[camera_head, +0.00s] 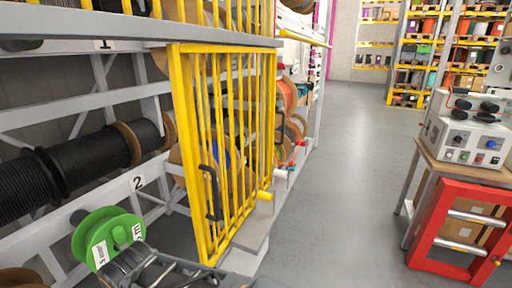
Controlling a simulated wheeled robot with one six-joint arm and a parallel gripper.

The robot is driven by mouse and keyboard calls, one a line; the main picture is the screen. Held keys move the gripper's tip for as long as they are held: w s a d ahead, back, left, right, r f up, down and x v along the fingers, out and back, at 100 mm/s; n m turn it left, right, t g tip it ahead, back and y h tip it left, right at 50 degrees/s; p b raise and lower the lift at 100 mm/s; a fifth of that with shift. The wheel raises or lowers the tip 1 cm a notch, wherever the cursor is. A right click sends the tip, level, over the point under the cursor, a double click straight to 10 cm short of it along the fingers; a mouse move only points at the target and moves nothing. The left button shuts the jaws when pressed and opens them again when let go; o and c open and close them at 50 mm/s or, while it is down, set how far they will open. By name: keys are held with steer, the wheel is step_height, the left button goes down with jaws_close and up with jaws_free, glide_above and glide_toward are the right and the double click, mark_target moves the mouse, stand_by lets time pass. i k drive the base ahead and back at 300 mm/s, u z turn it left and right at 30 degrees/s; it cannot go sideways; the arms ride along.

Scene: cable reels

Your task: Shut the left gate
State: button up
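The left gate (182,130) is a yellow barred frame at the rack front. It stands swung out from the rack, with the shelf bay to its left uncovered. Its near edge carries a black handle (212,193); its far edge is by the rack's post. My gripper, or the dark linkage just behind it (140,268), shows at the bottom left, below and left of the handle and apart from the gate. A green reel (107,238) with white labels is right by it. I cannot tell whether the gripper holds this reel, and its fingers are not clear.
Black cable reels (85,160) lie in the left bay near a "2" label. A grey rail (140,30) crosses above. A red frame (460,230) and a bench with a grey control box (468,130) stand right. The grey floor (345,180) between is clear.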

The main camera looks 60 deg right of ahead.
mark_target(174, 50)
steer(key=z, duration=1.9)
steer(key=k, duration=0.5)
steer(key=z, duration=0.7)
steer(key=i, duration=0.8)
steer(key=u, duration=1.9)
